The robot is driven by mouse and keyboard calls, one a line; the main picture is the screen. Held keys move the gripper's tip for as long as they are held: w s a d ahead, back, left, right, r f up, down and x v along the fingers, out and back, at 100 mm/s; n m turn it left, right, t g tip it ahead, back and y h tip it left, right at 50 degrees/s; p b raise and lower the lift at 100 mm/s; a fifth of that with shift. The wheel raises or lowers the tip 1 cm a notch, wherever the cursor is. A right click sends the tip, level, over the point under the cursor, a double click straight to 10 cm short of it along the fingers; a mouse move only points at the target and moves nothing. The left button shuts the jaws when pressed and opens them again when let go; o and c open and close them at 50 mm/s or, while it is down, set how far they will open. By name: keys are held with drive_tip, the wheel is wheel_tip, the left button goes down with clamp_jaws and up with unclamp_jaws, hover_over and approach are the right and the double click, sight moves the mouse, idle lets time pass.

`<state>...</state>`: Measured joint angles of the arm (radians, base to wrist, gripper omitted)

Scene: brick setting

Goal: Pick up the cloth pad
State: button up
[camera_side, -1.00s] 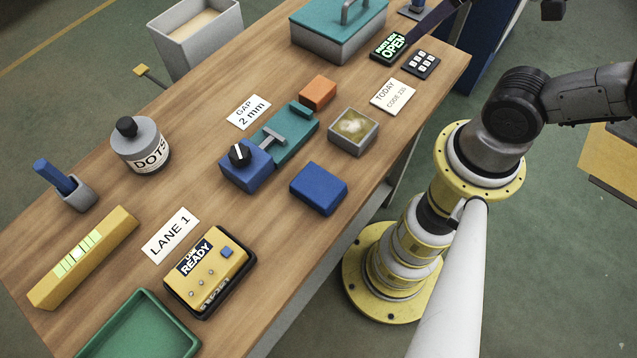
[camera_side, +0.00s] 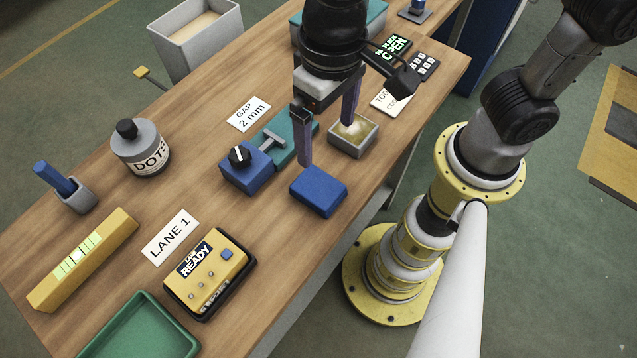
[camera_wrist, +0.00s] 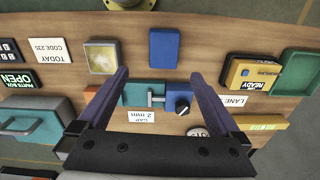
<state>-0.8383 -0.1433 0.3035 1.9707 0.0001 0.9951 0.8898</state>
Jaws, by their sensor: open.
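A blue, soft-edged block (camera_side: 319,190), which looks like the cloth pad, lies flat on the wooden bench near its front edge. It also shows in the wrist view (camera_wrist: 164,47), just beyond the fingertips and roughly centred between them. My gripper (camera_side: 328,143) is open and empty, with its two long fingers pointing down above the bench. In the side view it hangs behind the pad, over the teal and blue gauge fixture. In the wrist view the gripper (camera_wrist: 160,74) spans that fixture. Neither finger touches the pad.
The teal fixture (camera_side: 298,146) with its blue knob block (camera_side: 246,172) stands behind the pad. A grey box with fluffy pale filling (camera_side: 366,137) is to its right. The yellow LANE READY box (camera_side: 213,268) is at the front left. Bench around the pad is bare.

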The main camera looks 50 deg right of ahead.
drive_tip(key=s+f, duration=0.1)
hover_over(325, 190)
drive_tip(key=shift+n, duration=0.3)
drive_tip(key=f, duration=0.8)
drive_tip(key=shift+s, duration=0.25)
drive_tip(key=shift+w+f, duration=0.2)
drive_tip(key=shift+f, duration=2.45)
drive_tip(key=c, duration=1.2)
drive_tip(key=shift+r, duration=0.1)
